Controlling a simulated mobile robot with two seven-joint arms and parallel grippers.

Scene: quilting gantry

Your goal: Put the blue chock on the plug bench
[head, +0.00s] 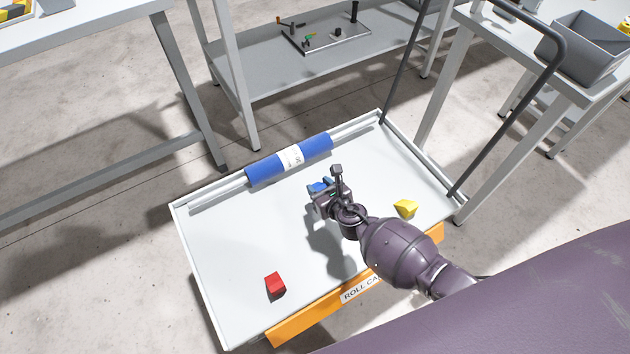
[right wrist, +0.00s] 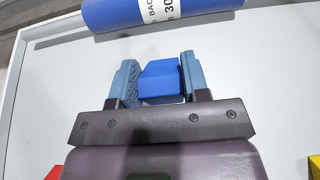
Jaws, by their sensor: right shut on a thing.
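The blue chock (right wrist: 160,82) sits between the blue fingers of my right gripper (right wrist: 157,80) in the right wrist view. The gripper is shut on it. In the head view my right gripper (head: 322,189) is over the middle of the white roll cart (head: 235,250), and it mostly hides the chock. I cannot tell whether the chock still touches the cart. A bench with a lower shelf (head: 270,75) stands behind the cart; no label shows which bench is the plug bench. My left gripper is not in view.
A blue roll (head: 265,171) on a rod lies along the cart's back edge. A red chock (head: 275,286) lies front left and a yellow chock (head: 405,208) lies right. A tray of small parts (head: 325,38) is on the shelf. A dark handle rail (head: 515,110) rises at the right.

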